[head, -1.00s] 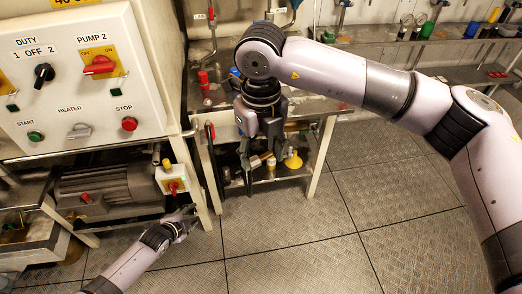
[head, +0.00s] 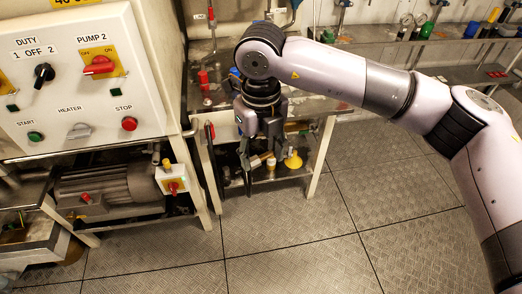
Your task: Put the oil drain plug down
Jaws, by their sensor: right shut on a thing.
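My right gripper (head: 260,160) points down in front of the metal bench, at the height of its front edge and over the lower shelf. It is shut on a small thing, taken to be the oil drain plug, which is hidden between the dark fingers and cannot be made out. My left gripper is out of view.
The metal bench (head: 312,108) carries a red bottle (head: 204,79). A yellow funnel (head: 293,160) and small containers stand on its lower shelf (head: 262,186). The pump motor (head: 95,190) and control panel (head: 75,80) are at left. The plate floor (head: 290,235) is clear.

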